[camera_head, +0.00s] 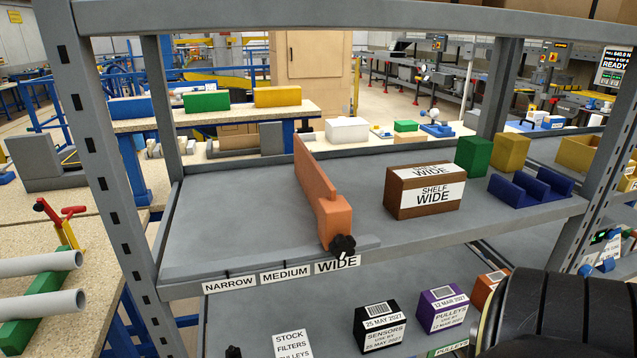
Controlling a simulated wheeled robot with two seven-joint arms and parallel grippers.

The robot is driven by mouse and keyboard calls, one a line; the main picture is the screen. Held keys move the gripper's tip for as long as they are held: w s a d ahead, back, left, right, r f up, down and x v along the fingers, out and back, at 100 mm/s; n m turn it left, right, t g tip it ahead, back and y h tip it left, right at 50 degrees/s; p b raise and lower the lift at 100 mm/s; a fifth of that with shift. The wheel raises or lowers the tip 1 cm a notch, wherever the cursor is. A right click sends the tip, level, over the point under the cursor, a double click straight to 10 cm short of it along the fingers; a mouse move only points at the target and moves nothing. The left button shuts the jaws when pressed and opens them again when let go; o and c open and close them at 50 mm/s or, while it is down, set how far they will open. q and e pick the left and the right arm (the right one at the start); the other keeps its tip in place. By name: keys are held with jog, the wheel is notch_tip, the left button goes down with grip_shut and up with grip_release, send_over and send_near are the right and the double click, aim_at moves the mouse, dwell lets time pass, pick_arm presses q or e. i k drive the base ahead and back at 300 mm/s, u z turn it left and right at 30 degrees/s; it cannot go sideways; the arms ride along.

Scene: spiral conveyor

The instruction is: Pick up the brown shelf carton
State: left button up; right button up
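The brown shelf carton (400,203) stands upright on the grey upper shelf (240,228), right of the middle. White labels on its top and front read "SHELF WIDE". An orange divider (326,200) with a black knob (343,245) stands to its left, apart from it, above the "WIDE" label on the shelf's front edge. Neither of my grippers shows in the head view. A black ribbed rounded shape (560,315) fills the lower right corner; I cannot tell whether it is part of my arm.
Green (473,157) and yellow (510,152) blocks and a blue cradle (529,188) stand right of the carton. The shelf left of the divider is bare. Grey posts (105,170) flank the shelf. Black (384,327) and purple (442,309) labelled boxes stand on the lower shelf.

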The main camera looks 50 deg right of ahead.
aim_at(427, 188)
jog(key=u, duration=0.85)
jog(key=k, duration=1.2)
jog(key=z, duration=0.45)
